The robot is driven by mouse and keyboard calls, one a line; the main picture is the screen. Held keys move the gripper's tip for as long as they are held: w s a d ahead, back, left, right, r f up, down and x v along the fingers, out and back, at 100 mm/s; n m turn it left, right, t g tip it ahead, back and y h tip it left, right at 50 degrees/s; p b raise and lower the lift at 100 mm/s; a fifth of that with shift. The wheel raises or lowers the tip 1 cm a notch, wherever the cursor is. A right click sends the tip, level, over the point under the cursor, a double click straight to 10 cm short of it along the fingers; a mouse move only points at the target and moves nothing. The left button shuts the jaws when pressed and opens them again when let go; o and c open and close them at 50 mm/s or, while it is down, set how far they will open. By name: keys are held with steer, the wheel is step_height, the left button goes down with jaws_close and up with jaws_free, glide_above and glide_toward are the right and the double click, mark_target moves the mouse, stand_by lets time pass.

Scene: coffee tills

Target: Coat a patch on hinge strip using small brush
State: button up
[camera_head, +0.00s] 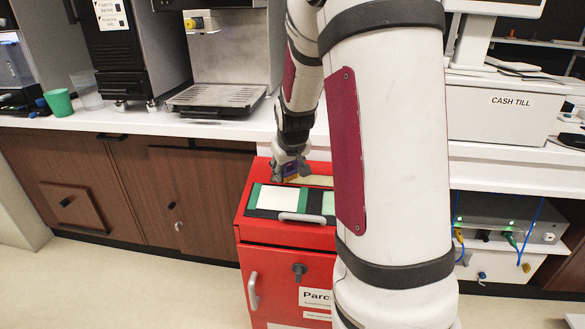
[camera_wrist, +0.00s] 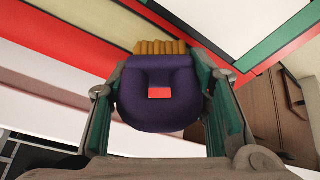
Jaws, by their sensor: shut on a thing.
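My gripper (camera_wrist: 163,110) is shut on the small brush (camera_wrist: 135,105), whose purple body fills the space between the fingers. Its short orange-tan bristles (camera_wrist: 160,47) point away from the gripper in the wrist view. In the head view my gripper (camera_head: 291,168) hangs low over the back of the red cabinet's top, and a bit of the purple brush (camera_head: 290,173) shows below it. A tan strip (camera_head: 316,181) lies along that back edge, beside the brush; it may be the hinge strip. I cannot tell whether the bristles touch it.
The red cabinet (camera_head: 285,236) has a white panel (camera_head: 284,207) with green borders and a grey handle (camera_head: 302,217) on top. My arm hides its right side. Behind stand a counter (camera_head: 230,128), a coffee machine (camera_head: 228,55), a green cup (camera_head: 59,102) and a cash till (camera_head: 500,105).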

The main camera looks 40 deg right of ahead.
stand_by(0.3)
steer(key=shift+w+a, duration=0.8)
steer(key=shift+w, duration=0.25)
steer(key=shift+w+a, duration=0.8)
steer(key=shift+w, duration=0.2)
steer(key=shift+s+a+r+p, duration=0.25)
steer(key=shift+r+p, duration=0.5)
steer(key=shift+r, duration=0.2)
steer(key=shift+s+a+r+p, duration=0.1)
steer(key=shift+a+r+p, duration=0.1)
steer(key=shift+r+p, duration=0.65)
steer(key=shift+s+a+r+p, duration=0.25)
steer(key=shift+r+p, duration=0.35)
steer(key=shift+r, duration=0.45)
steer(key=shift+s+a+r+p, duration=0.2)
steer(key=shift+r+p, duration=0.35)
steer(key=shift+r, duration=0.2)
steer(key=shift+s+a+r+p, duration=0.1)
steer(key=shift+a+r+p, duration=0.05)
steer(key=shift+r+p, duration=0.45)
